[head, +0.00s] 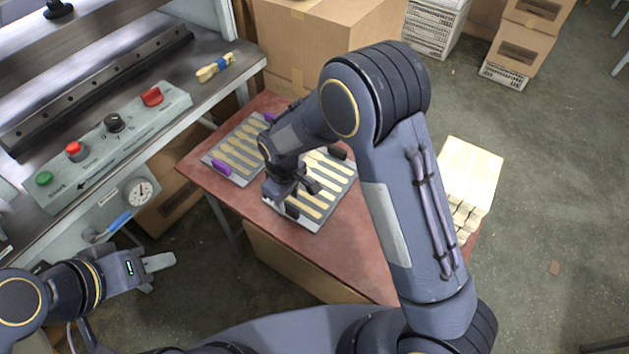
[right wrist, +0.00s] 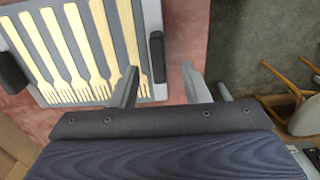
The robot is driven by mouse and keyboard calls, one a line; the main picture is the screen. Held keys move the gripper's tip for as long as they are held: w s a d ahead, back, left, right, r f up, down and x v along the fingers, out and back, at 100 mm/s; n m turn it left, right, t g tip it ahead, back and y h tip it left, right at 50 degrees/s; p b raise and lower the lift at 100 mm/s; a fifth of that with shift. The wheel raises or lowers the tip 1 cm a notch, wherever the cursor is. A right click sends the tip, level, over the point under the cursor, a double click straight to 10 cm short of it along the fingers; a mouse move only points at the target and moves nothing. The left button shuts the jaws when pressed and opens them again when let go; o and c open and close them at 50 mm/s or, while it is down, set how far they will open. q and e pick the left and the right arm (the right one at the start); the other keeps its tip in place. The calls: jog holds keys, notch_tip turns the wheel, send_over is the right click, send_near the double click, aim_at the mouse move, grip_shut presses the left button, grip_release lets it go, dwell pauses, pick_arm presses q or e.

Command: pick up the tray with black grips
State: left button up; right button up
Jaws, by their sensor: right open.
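The tray with black grips (head: 325,212) lies on the reddish table and holds several pale wooden forks. Its black grips stand at two opposite ends; the far grip (head: 337,152) is clear. In the right wrist view the tray (right wrist: 93,12) fills the upper left, with one black grip (right wrist: 156,57) ahead of my fingers. My right gripper (head: 301,195) is open and empty over the tray's near end; it also shows in the right wrist view (right wrist: 160,82), its fingers spread to either side of that grip. My left gripper (head: 160,264) is away from the tray; its finger gap is unclear.
A second tray with purple grips (head: 221,167) lies just left on the table (head: 345,270). A stack of pale wooden pieces (head: 470,175) stands at the right. The press panel (head: 110,140) is at left, and a cardboard box (head: 315,40) is behind.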

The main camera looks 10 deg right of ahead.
aim_at(288, 206)
jog(key=f, duration=0.4)
jog(key=shift+w+f+p, duration=0.2)
jog(key=shift+p, duration=0.2)
jog(key=shift+c, duration=0.3)
grip_shut()
